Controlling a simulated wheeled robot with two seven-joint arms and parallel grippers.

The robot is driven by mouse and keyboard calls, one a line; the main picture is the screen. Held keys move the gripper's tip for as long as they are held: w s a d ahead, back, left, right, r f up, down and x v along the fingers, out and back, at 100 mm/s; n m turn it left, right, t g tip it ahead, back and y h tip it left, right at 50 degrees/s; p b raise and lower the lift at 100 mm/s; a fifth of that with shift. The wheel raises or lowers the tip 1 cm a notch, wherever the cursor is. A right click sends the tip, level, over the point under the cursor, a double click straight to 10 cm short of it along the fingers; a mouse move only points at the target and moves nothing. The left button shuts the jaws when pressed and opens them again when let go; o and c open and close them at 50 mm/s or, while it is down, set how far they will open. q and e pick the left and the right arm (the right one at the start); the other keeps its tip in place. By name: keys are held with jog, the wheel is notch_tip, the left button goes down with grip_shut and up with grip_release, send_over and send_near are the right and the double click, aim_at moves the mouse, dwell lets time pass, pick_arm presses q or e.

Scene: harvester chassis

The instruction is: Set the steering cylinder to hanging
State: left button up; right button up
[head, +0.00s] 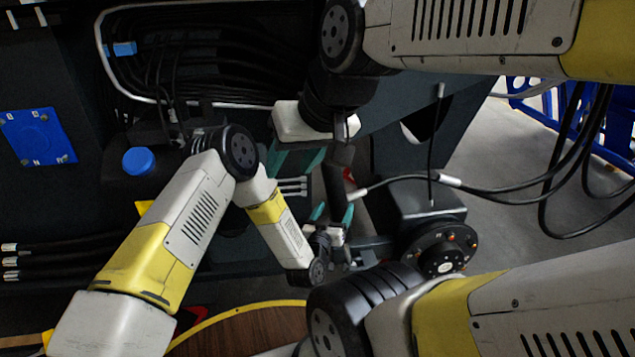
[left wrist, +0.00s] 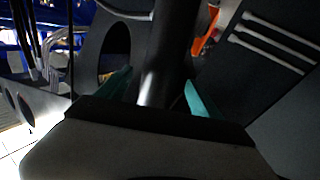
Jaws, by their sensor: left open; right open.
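The steering cylinder appears to be the dark rod (head: 335,178) hanging nearly upright below a dark bracket in the middle of the head view. In the left wrist view the dark cylinder (left wrist: 168,45) runs between the teal fingers. My left gripper (head: 332,213) is open, with its fingers pointing up on either side of the cylinder's lower part; it also shows in the left wrist view (left wrist: 154,92). Contact cannot be told. My right gripper (head: 297,163) is open, pointing down, just left of the cylinder's upper part, with nothing visible between its fingers. The cylinder's lower end is hidden.
A round black hub (head: 441,249) with orange-tipped studs stands right of the cylinder. Black hoses (head: 500,190) cross to the right. Thin pale rods (head: 291,187) lie behind my right gripper; they also show in the left wrist view (left wrist: 275,42). A blue frame (head: 590,125) stands far right.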

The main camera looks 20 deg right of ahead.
pick_arm(q)
jog(key=x, duration=0.6)
jog(key=shift+w+d, duration=0.15)
jog(key=shift+w, duration=0.1)
